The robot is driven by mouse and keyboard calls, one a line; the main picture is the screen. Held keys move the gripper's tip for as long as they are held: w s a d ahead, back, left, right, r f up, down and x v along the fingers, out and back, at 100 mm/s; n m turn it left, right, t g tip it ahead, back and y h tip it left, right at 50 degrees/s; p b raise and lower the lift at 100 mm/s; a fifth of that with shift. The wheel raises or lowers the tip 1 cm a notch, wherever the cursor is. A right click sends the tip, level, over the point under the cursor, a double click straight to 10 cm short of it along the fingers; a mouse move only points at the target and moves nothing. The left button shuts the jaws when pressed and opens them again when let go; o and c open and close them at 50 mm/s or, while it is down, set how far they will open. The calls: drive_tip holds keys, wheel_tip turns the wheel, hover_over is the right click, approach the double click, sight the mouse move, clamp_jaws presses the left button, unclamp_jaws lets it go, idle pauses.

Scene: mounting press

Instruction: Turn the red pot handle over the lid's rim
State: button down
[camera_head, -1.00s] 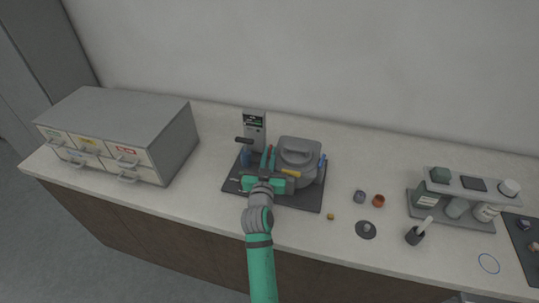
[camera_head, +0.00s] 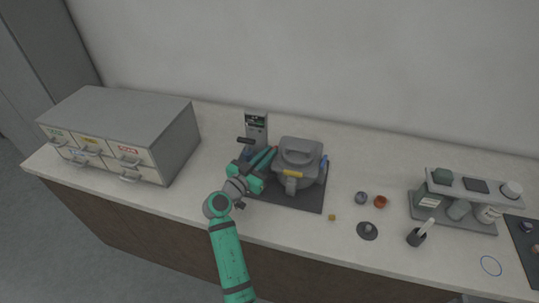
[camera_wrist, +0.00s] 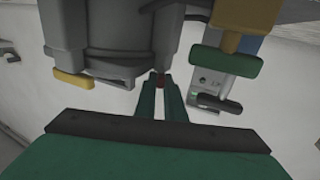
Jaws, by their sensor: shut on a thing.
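The grey mounting press pot with its lid (camera_head: 298,160) stands on a dark base plate (camera_head: 290,197). Its grey body also shows at the upper left of the wrist view (camera_wrist: 105,35). My green gripper (camera_head: 270,153) is at the pot's left side, with its fingers pointing toward the pot. Most of the handle is hidden between and behind the fingertips.
A grey control post with a display (camera_head: 256,130) and a dark lever stand close behind my gripper. A drawer cabinet (camera_head: 130,115) is at the left. Small parts and a rack (camera_head: 455,205) are at the right. The counter front left of the press is clear.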

drive_tip(key=shift+w+a+m+g+h, duration=0.15)
drive_tip(key=shift+w+m+g+h, duration=0.05)
drive_tip(key=shift+m+g+h, duration=1.2)
drive_tip(key=shift+w+a+m+g+h, duration=0.1)
drive_tip(key=shift+w+m+g+h, duration=0.1)
drive_tip(key=shift+m+g+h, duration=1.15)
drive_tip(key=shift+w+a+m+g+h, duration=0.2)
drive_tip(key=shift+m+g+h, duration=0.65)
drive_tip(key=shift+g, duration=1)
drive_tip(key=shift+f+m+g, duration=0.1)
drive_tip(key=shift+m+g, duration=0.4)
drive_tip(key=shift+g, duration=0.1)
drive_tip(key=c, duration=1.8)
unclamp_jaws()
drive_tip(key=shift+d, duration=0.1)
drive_tip(key=shift+c, duration=0.2)
drive_tip(key=shift+w, duration=0.1)
drive_tip(key=shift+t, duration=0.5)
